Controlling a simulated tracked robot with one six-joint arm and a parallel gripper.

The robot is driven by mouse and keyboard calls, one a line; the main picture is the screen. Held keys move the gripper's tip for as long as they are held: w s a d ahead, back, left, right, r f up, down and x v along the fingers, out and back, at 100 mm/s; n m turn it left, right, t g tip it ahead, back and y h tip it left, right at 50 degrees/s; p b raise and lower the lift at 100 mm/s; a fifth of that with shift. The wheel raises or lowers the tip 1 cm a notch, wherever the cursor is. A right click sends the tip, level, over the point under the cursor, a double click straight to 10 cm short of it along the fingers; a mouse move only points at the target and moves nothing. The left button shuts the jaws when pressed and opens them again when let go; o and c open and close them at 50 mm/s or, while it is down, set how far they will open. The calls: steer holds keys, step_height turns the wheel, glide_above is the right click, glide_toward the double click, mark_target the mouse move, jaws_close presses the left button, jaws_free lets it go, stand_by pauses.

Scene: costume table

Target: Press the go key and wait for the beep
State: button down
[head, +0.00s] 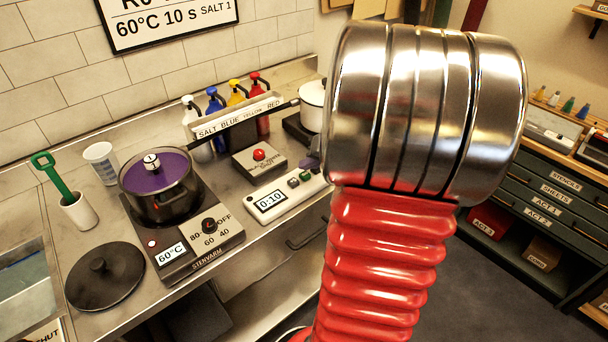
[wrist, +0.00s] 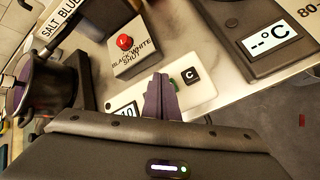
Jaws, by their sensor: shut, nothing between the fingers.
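The timer is a pale panel (head: 267,213) on the steel counter, its display (head: 268,202) reading 0:10. A black key marked C (wrist: 192,76) and a green key (wrist: 173,84) show on it in the wrist view. My gripper (wrist: 159,82) is shut and empty, its dark fingertips over the timer close beside the green key and hiding part of it. I cannot tell whether they touch the key. In the head view the gripper (head: 309,163) is at the timer's right end, mostly hidden behind my red arm. No lettering on the green key is readable.
A box with a red button (head: 259,154) stands just behind the timer. A pot of purple liquid (head: 160,187) sits on a hotplate (head: 222,236) reading 60°C at left. Pump bottles (head: 215,104) stand behind a label rail. A second hotplate (wrist: 237,38) reads --°C.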

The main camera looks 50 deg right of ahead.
mark_target(308, 176)
steer(key=shift+f, duration=0.85)
stand_by(1.1)
steer(key=shift+r, duration=0.9)
steer(key=shift+r, duration=0.15)
steer(key=shift+r, duration=2.35)
steer(key=shift+a, duration=0.15)
